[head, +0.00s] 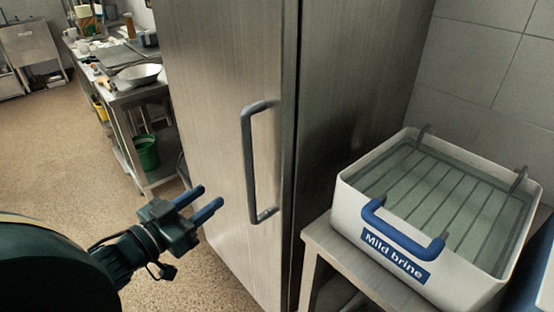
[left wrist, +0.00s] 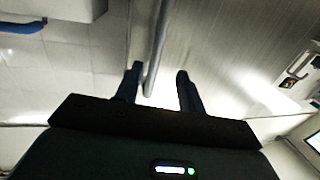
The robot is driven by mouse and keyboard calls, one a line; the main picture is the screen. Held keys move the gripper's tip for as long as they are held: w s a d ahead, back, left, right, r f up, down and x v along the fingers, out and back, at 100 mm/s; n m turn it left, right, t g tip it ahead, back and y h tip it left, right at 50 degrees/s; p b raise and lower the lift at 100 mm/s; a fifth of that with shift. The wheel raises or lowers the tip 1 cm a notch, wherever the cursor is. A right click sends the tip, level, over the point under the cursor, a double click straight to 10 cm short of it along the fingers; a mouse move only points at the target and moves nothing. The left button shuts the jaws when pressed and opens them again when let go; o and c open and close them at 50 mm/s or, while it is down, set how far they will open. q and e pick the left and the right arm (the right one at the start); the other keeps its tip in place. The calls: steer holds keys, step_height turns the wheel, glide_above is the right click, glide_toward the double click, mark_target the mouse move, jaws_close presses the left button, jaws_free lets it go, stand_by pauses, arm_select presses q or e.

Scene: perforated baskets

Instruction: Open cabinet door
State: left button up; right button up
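The cabinet door (head: 215,95) is a tall brushed-steel panel, and it looks closed. Its grey vertical bar handle (head: 248,160) is near the door's right edge. My left gripper (head: 211,196) is open and empty, in front of the door and left of the handle's lower part, apart from it. In the left wrist view the handle (left wrist: 160,40) runs down the picture and appears between the two open fingers (left wrist: 160,73), closer to the left finger. My right gripper is not in view.
A white "Mild brine" basin (head: 350,205) with blue and grey handles stands on a steel stand (head: 330,245) right of the cabinet. A cluttered steel worktable (head: 125,92) with a green bucket (head: 147,152) is at back left. The floor (head: 50,140) at left is clear.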

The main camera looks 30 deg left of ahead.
mark_target(245, 166)
arm_select(q)
steer(key=w+d, duration=0.1)
steer(key=w, duration=0.7)
steer(key=w+d+r+p, duration=0.1)
steer(key=w, duration=0.4)
steer(key=shift+d, duration=0.35)
steer(key=shift+c, duration=0.6)
jaws_close()
